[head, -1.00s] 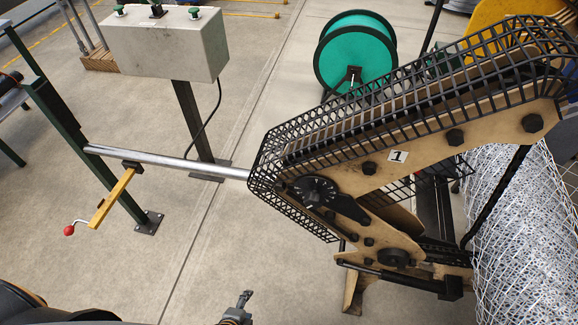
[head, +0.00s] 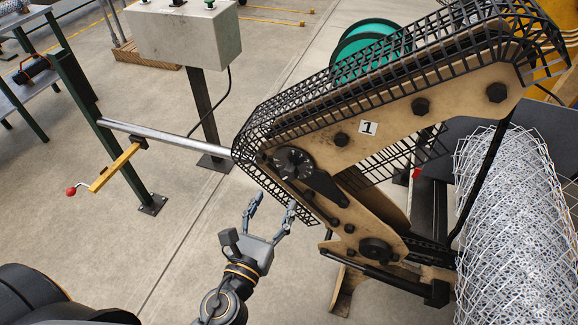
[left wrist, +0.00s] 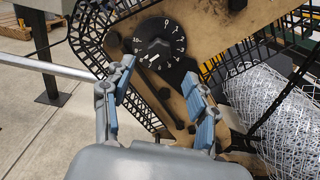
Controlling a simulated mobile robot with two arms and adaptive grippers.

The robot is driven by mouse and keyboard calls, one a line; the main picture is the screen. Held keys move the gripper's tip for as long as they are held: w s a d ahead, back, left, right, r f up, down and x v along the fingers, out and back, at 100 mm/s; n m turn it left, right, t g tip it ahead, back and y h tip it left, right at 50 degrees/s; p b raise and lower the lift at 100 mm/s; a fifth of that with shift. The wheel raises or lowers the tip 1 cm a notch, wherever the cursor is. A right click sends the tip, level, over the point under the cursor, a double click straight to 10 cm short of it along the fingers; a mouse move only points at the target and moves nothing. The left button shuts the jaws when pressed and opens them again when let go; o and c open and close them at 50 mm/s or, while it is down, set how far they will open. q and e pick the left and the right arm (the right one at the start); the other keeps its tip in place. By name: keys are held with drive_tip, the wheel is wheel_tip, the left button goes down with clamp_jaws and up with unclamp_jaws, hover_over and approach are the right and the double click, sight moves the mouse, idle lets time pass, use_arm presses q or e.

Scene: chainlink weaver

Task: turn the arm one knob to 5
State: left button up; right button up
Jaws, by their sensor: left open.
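The arm one knob (head: 293,163) is a round black dial with white numerals, set on the tan arm plate marked with a "1" label (head: 369,128). In the left wrist view the dial (left wrist: 159,43) shows at the top centre, with numbers around its rim; its exact setting is too small to tell. My left gripper (head: 274,212) is open and empty, below and left of the knob. In the left wrist view its blue-padded fingers (left wrist: 162,92) are spread apart, with the dial beyond and between them, not touching. My right gripper is not in view.
A black mesh guard (head: 262,125) edges the arm. A metal bar (head: 165,134) runs left from it to a green post (head: 100,135). A chain-link roll (head: 515,230) stands right.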

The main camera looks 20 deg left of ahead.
sight(288, 175)
use_arm(q)
drive_tip(key=w+p, duration=0.1)
drive_tip(key=w, duration=0.3)
drive_tip(key=w+p, duration=0.2)
drive_tip(key=w, duration=0.3)
drive_tip(key=shift+w+d, duration=0.2)
drive_tip(key=shift+w, duration=0.5)
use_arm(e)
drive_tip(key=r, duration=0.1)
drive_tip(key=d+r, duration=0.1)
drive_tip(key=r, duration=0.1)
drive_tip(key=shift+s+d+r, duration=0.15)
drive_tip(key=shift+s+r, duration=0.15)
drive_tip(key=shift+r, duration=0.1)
use_arm(q)
drive_tip(key=c, duration=1.1)
